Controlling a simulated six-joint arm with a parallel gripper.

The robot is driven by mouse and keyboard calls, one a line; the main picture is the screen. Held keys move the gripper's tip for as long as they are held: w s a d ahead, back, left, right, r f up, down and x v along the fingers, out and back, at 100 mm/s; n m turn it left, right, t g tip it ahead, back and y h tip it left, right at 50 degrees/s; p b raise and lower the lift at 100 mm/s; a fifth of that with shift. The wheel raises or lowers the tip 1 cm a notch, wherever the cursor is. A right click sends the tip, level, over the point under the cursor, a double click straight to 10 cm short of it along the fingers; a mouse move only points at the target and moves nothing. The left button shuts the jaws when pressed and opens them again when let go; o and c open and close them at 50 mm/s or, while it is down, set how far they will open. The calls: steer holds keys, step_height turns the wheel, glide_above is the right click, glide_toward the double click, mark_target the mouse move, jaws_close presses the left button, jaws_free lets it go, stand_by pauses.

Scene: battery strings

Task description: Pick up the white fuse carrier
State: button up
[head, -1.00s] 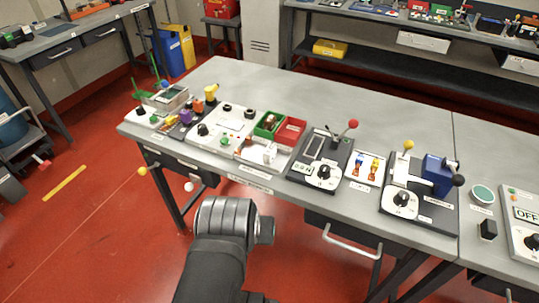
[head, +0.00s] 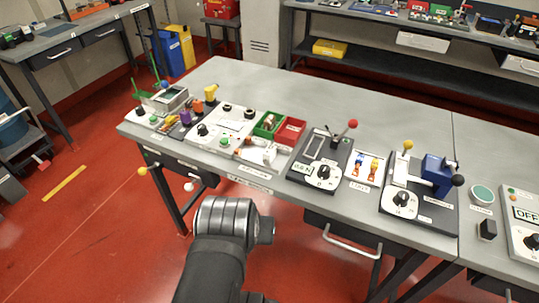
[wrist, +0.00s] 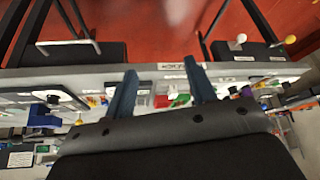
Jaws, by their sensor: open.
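A small white block, which looks like the white fuse carrier (head: 269,155), sits on the near side of the bench in front of the red bin (head: 290,131). It is small in the head view, and its exact shape is hard to make out. My gripper (wrist: 160,66) shows in the wrist view with two blue-grey fingers spread apart and nothing between them. The bench edge and small parts lie beyond the fingers, and I cannot pick out the carrier there for sure. In the head view my arm is in front of the bench, and the fingers are hidden.
The green bin (head: 267,125) stands left of the red one. A dark lever panel (head: 322,160) is to the right, and a white knob panel (head: 222,126) is to the left. A blue-block device (head: 437,175) stands further right. The back of the bench (head: 320,95) is clear.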

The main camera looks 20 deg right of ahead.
step_height(320, 180, up, 6)
steer(key=f+m+g+h, duration=0.1)
steer(key=m+g, duration=0.1)
steer(key=m, duration=0.2)
glide_above(269, 150)
steer(key=s+a, duration=0.4)
steer(key=x, duration=1.6)
steer(key=shift+w+a+f, duration=0.1)
steer(key=shift+f, duration=0.2)
